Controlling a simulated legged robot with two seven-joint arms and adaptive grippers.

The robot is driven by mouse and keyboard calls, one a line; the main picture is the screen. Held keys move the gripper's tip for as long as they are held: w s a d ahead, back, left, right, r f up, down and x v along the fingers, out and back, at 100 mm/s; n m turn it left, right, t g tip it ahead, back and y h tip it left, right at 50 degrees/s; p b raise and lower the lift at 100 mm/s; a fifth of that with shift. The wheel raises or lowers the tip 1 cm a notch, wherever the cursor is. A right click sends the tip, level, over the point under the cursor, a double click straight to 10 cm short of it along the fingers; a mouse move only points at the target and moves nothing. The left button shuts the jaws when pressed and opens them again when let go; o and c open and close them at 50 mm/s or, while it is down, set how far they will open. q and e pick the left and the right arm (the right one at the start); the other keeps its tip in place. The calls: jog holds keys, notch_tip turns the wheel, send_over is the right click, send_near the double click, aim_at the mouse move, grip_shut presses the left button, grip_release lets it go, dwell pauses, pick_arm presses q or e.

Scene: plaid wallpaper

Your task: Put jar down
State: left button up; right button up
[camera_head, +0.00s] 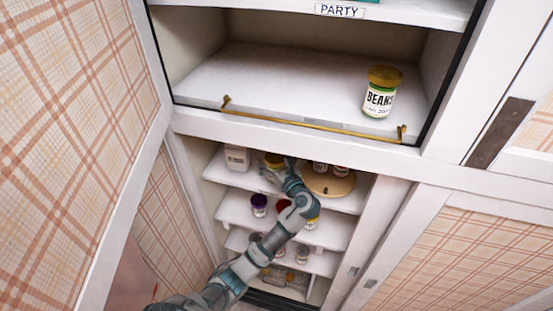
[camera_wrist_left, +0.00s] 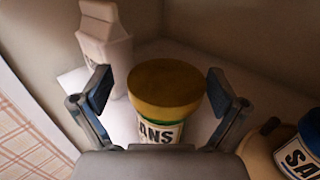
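A jar with a yellow-brown lid and a label ending in "ANS" (camera_wrist_left: 160,132) stands upright on a white shelf in the left wrist view. In the head view its lid (camera_head: 274,158) shows on the top shelf of the lower cabinet. My left gripper (camera_wrist_left: 158,92) is open, with one finger on each side of the jar and a visible gap at both sides. In the head view my left gripper (camera_head: 276,174) is small and partly hidden by its own arm. A similar jar labelled "BEANS" (camera_head: 380,98) stands on the right of the upper compartment. My right gripper is not in view.
A white carton (camera_head: 237,158) stands left of the jar, and a round wooden turntable (camera_head: 328,184) with several jars is at right. Lower shelves hold more jars, including a purple-lidded one (camera_head: 259,204). A brass rail (camera_head: 310,124) edges the upper compartment, which has much free room.

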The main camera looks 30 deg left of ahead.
pick_arm(q)
jog(key=shift+a, duration=0.25)
jog(key=v, duration=0.3)
jog(key=shift+w+d+b, duration=0.1)
jog(key=shift+d+b, duration=0.1)
jog(key=shift+b, duration=0.1)
jog(key=b+v, duration=0.1)
jog(key=v, duration=0.8)
jog(key=shift+r, duration=0.2)
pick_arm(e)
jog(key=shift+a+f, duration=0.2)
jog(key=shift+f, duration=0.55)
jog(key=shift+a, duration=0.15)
